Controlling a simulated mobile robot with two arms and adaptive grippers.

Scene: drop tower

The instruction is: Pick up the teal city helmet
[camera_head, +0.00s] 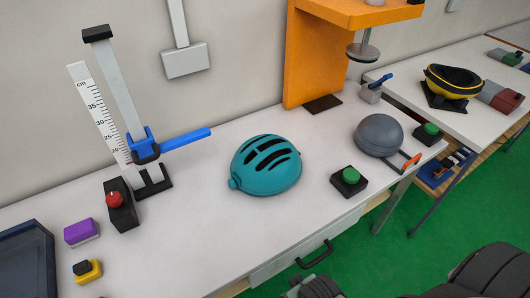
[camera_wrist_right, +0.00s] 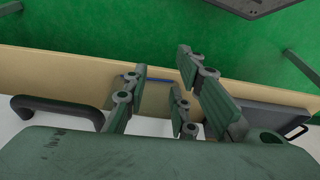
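The teal city helmet (camera_head: 265,165) rests on the white table in the head view, dome up, with dark vent slots and a round teal knob at its lower left. Nothing touches it. My right gripper (camera_wrist_right: 163,70) shows in the wrist view with its fingers apart and nothing between them. Dark parts at the bottom edge of the head view seem to belong to my right arm, below the table's front edge and well short of the helmet. The helmet does not show in the wrist view. My left gripper is in neither view.
Left of the helmet stand a scale post with a blue arm (camera_head: 186,139) and a red-knob box (camera_head: 122,206). Right are a green-button box (camera_head: 348,182), a grey dome (camera_head: 379,135) and an orange tower (camera_head: 318,55). A black drawer handle (camera_head: 314,254) juts from the table front.

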